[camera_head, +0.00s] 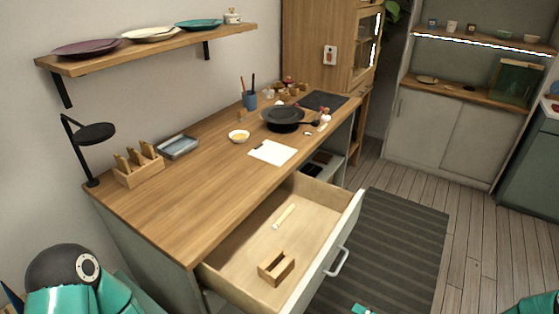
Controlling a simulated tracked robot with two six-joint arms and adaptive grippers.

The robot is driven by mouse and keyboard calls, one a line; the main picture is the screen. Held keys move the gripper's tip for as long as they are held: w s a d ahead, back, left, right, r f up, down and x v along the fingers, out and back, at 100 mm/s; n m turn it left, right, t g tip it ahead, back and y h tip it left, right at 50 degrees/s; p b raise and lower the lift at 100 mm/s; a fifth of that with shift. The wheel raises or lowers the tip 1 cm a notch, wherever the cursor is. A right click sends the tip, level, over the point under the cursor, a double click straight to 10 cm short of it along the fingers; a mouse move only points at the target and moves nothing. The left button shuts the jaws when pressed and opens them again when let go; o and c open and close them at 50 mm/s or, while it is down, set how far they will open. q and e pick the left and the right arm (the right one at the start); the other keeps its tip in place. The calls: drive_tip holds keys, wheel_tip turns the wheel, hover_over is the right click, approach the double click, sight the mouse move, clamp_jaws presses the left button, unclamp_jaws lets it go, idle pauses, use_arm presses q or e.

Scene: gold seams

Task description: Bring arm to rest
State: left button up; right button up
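Teal and black parts of my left arm show at the lower left corner, beside the near end of the wooden workbench (185,205). Its gripper is out of the picture. A small teal part shows at the lower right corner, and another small teal piece at the bottom edge; I cannot tell what the latter is. Neither gripper's fingers can be made out. The bench drawer (245,245) is pulled open. In it lie a pale stick-like item (284,216) and a small wooden box (276,267).
On the bench are a black lamp (95,133), wooden holder (138,172), blue-grey tray (178,147), bowl (238,136), white paper (272,152), dark pan (283,115) and blue cup (249,101). A plate shelf (150,50) hangs above. The striped rug (395,235) is mostly clear.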

drive_tip(key=s+a+f+n+g+h, duration=0.1)
drive_tip(key=s+a+f+g, duration=0.1)
drive_tip(key=s, duration=0.3)
drive_tip(key=s+a+f+n+g+h+p, duration=0.1)
drive_tip(key=s+a+f+n+g, duration=0.1)
drive_tip(key=s+a+f+g, duration=0.1)
drive_tip(key=s+a+f+n+g+h, duration=0.1)
drive_tip(key=s+a+f+g+h, duration=0.1)
drive_tip(key=s, duration=0.6)
drive_tip(key=a+f+g, duration=0.1)
drive_tip(key=a+g, duration=0.1)
drive_tip(key=shift+a+n+p, duration=0.3)
drive_tip(key=shift+a+p, duration=0.05)
drive_tip(key=shift+p, duration=0.05)
